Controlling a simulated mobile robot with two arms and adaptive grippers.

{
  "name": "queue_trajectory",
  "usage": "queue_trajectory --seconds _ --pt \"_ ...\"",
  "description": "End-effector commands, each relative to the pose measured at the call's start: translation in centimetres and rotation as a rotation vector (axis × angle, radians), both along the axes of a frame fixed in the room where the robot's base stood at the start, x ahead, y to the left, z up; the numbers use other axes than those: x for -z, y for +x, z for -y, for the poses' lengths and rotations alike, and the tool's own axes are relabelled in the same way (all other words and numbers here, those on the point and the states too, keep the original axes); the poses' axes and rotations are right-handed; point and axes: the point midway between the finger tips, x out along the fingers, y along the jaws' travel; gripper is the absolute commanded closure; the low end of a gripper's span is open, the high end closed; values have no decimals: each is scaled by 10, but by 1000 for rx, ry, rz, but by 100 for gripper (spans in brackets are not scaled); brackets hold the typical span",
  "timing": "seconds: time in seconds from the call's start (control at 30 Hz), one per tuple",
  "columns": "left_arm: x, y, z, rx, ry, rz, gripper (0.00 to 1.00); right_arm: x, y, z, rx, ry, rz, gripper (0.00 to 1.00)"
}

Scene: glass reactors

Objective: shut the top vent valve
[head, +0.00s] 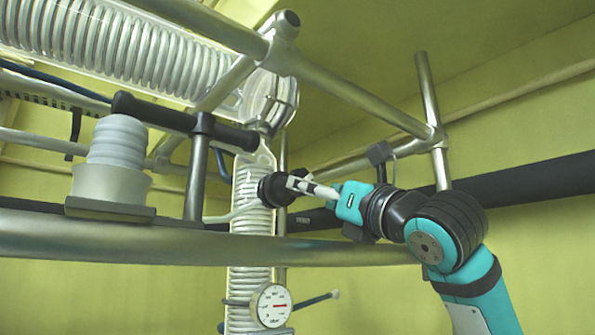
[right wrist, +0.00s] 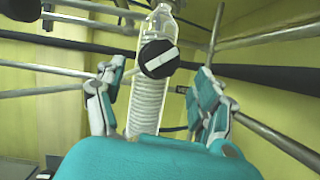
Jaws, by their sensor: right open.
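The vent valve is a round black knob with a pale bar across its face. In the right wrist view the knob (right wrist: 158,58) sits ahead of the jaws, its bar tilted up to the right. In the head view the knob (head: 272,190) is on the side of the vertical glass coil column (head: 251,222). My right gripper (head: 312,188) reaches in from the right, close to the knob. In the right wrist view the gripper (right wrist: 156,88) is open, one finger on each side, with nothing held. Contact with the knob cannot be told. My left gripper is not in view.
Metal frame bars surround the column; a thick horizontal bar (head: 150,240) runs below the gripper. A pressure gauge (head: 271,305) is lower on the column. A dark pipe (head: 530,178) runs behind my right arm. A white stepped cylinder (head: 116,160) stands on a bracket at left.

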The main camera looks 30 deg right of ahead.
Motion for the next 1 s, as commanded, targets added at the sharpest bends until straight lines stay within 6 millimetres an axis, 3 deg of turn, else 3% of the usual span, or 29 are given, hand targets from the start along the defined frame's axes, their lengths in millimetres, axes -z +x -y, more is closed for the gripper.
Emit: queue_trajectory --seconds 0.1,0.23,0.43,0.73,1.0 --pt "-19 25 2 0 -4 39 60 -14 24 -1 -1 1 -3 29" --pt "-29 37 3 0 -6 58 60 -21 42 -2 0 0 -2 29" --pt "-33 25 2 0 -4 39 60 -25 57 -3 0 0 1 29" --pt "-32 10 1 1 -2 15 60 -24 59 -2 0 -1 1 29" --pt "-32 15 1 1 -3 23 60 -24 59 -2 0 -1 1 63"
